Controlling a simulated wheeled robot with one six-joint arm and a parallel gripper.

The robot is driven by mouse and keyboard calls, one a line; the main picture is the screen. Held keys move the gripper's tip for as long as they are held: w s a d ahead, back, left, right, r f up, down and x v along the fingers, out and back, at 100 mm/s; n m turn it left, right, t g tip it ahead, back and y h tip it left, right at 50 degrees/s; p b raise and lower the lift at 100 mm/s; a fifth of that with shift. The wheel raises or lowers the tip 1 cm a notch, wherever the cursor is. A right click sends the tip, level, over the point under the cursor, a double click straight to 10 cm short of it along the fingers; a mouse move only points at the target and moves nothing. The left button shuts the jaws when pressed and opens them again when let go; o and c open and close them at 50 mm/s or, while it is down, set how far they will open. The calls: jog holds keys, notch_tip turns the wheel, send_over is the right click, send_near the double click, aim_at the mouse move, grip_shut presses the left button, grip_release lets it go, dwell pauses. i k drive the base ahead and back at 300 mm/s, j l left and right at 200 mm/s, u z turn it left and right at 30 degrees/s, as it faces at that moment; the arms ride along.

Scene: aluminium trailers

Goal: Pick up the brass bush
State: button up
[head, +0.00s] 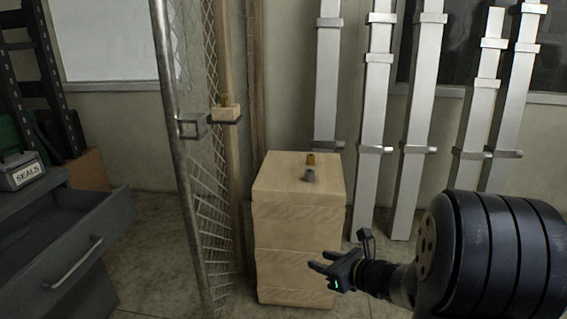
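A small brass-coloured cylinder (310,158) stands on top of the pale wooden block stack (300,215), near its back edge. A small grey metal piece (309,176) is just in front of it. A second small brass-coloured piece (225,101) sits on a little wooden block (226,113) on a bracket by the mesh gate. Both brass pieces are too small to tell which is the bush. My gripper (319,260) is in front of the stack's right side, lower than its top in the picture. Its two fingers are apart with nothing visible between them.
The mesh gate (185,160) stands left of the stack. A grey cabinet with an open drawer (75,240) and a box marked SEALS (20,172) are at far left. Several upright aluminium lengths (415,120) lean on the back wall. Floor shows between drawer and gate.

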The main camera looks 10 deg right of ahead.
aim_at(310, 158)
jog(key=i+l+u, duration=0.4)
jog(key=l, duration=0.2)
jog(key=i+l+u, duration=0.45)
jog(key=l, duration=0.25)
jog(key=i+l, duration=0.15)
jog(key=l, duration=0.25)
jog(key=i+l, duration=0.1)
jog(key=l, duration=0.35)
jog(key=i+l, duration=0.15)
jog(key=l, duration=0.25)
jog(key=i+l, duration=0.15)
jog(key=l, duration=0.25)
jog(key=i+l+u, duration=0.1)
jog(key=l, duration=0.35)
